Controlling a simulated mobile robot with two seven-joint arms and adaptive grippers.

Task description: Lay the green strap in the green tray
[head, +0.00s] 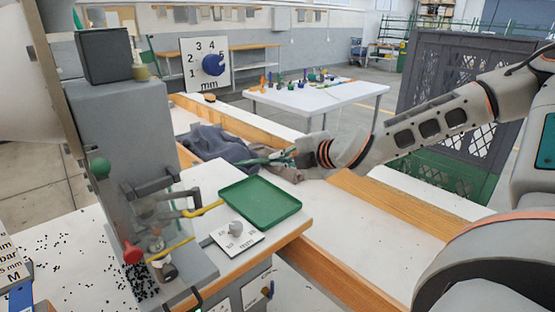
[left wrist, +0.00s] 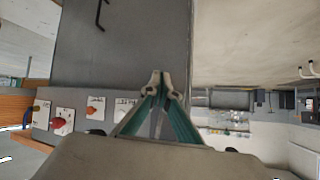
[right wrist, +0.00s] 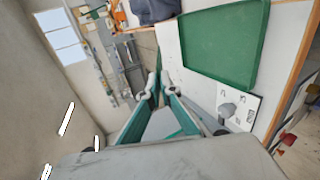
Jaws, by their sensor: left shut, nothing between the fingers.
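The green tray (head: 262,202) lies empty on the white bench top in the head view, and it also shows at the upper right of the right wrist view (right wrist: 222,45). My right gripper (head: 240,163) is above and behind the tray, in front of dark cloth.
The grey press (head: 125,130) with coloured levers stands left of the tray. A white dial plate (head: 236,238) sits at the tray's front edge. Dark grey cloth (head: 215,145) lies behind the bench. A white table (head: 315,97) with small items stands farther back.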

